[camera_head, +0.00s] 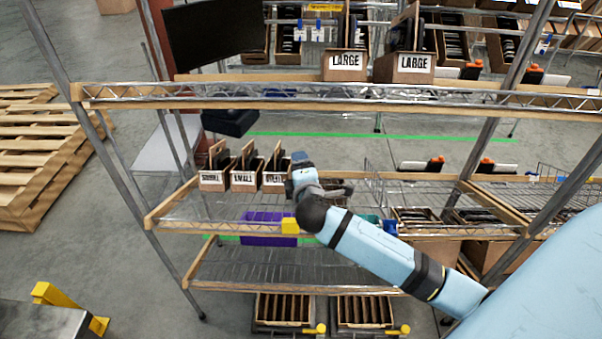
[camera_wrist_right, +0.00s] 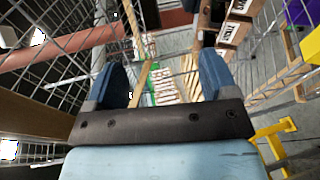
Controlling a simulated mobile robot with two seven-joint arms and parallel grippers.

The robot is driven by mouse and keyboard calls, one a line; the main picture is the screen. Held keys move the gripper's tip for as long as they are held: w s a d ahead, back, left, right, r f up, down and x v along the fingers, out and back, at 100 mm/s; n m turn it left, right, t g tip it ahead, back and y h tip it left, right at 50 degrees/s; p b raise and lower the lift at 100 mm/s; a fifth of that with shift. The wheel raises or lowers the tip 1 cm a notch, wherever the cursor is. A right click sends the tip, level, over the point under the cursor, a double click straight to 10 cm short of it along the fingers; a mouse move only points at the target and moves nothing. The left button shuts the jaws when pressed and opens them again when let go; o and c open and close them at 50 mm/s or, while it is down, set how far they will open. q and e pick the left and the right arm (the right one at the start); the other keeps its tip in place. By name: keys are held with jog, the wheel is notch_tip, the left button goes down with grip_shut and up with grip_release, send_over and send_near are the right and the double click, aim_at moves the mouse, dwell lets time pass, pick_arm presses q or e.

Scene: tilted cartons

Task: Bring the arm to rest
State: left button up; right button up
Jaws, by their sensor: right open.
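My right arm reaches in from the right in the head view, light blue with dark joints. Its right gripper (camera_head: 301,163) is at the middle shelf, just right of the small labelled cartons (camera_head: 245,180). Contact with the nearest carton cannot be told. In the right wrist view the two blue fingers of the right gripper (camera_wrist_right: 161,80) stand wide apart. Nothing is held between them; only background shows there. My left gripper is not in view.
A wire rack with wooden-edged shelves (camera_head: 340,94) surrounds the arm. Cartons marked LARGE (camera_head: 346,64) stand above. A purple bin (camera_head: 262,232) sits below the gripper. Slotted boxes (camera_head: 283,308) are at the bottom. Wooden pallets (camera_head: 42,150) lie left, with open floor around.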

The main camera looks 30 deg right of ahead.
dwell(0.5)
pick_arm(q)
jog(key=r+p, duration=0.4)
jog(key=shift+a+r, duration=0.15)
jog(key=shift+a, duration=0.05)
pick_arm(e)
jog(key=s+a+f+m+g+y, duration=0.1)
jog(key=s+a+f+m+y, duration=0.2)
jog(key=s+a+f, duration=0.2)
jog(key=s+a+f+m+g+y, duration=0.1)
jog(key=s+a+f+m+y, duration=0.2)
jog(key=s, duration=0.8)
jog(key=s+a+f+m+g+y, duration=0.1)
jog(key=s+a+f+m+y, duration=0.2)
jog(key=s+a+f, duration=0.4)
jog(key=shift+s+m+y, duration=0.4)
jog(key=shift+s+m, duration=0.5)
jog(key=shift+s, duration=0.1)
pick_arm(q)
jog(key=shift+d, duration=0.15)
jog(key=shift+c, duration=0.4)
pick_arm(e)
jog(key=shift+c, duration=0.3)
